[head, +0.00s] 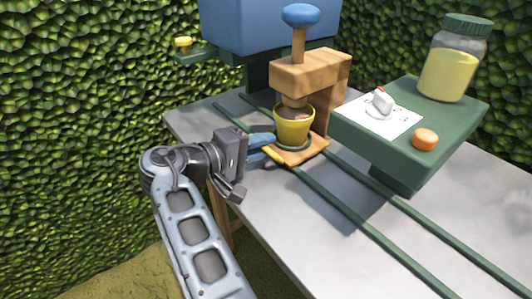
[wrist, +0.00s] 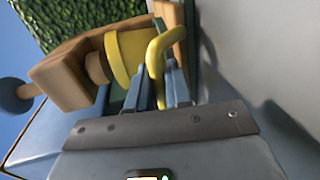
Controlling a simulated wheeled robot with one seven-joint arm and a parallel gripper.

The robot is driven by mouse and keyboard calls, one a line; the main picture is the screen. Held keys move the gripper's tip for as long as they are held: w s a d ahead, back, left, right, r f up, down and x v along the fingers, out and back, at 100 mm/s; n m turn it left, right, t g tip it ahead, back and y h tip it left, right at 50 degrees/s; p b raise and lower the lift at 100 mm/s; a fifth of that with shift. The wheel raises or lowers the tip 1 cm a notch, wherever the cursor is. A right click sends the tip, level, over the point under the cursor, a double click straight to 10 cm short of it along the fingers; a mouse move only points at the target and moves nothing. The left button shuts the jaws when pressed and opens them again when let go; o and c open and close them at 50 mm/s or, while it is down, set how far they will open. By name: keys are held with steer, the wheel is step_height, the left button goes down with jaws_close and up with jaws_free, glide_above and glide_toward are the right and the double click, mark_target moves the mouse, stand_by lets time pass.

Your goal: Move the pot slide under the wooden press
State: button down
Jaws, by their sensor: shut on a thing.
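The pot slide (head: 305,152) is a flat wooden plate on green rails, carrying a yellow pot (head: 291,128) with dark soil. A yellow handle (head: 273,155) sticks out of the slide's front left side. The wooden press (head: 325,75), with a blue-knobbed plunger (head: 300,15), stands over the pot; the plunger's lower end is just above or at the soil. My gripper (head: 268,148) is shut on the yellow handle. In the wrist view the curved handle (wrist: 157,55) lies between the blue fingers (wrist: 158,90), with the yellow pot (wrist: 128,52) and press (wrist: 65,75) beyond.
The green rails (head: 345,205) run across the grey table (head: 260,210) towards the lower right. A green stand (head: 455,115) to the right holds a jar (head: 452,70), a white card (head: 365,122) and an orange button (head: 425,139). A blue box (head: 250,25) stands behind the press.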

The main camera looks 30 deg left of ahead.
steer(key=shift+a, duration=0.15)
steer(key=c, duration=1.2)
jaws_free()
steer(key=v, duration=0.7)
steer(key=shift+s, duration=0.4)
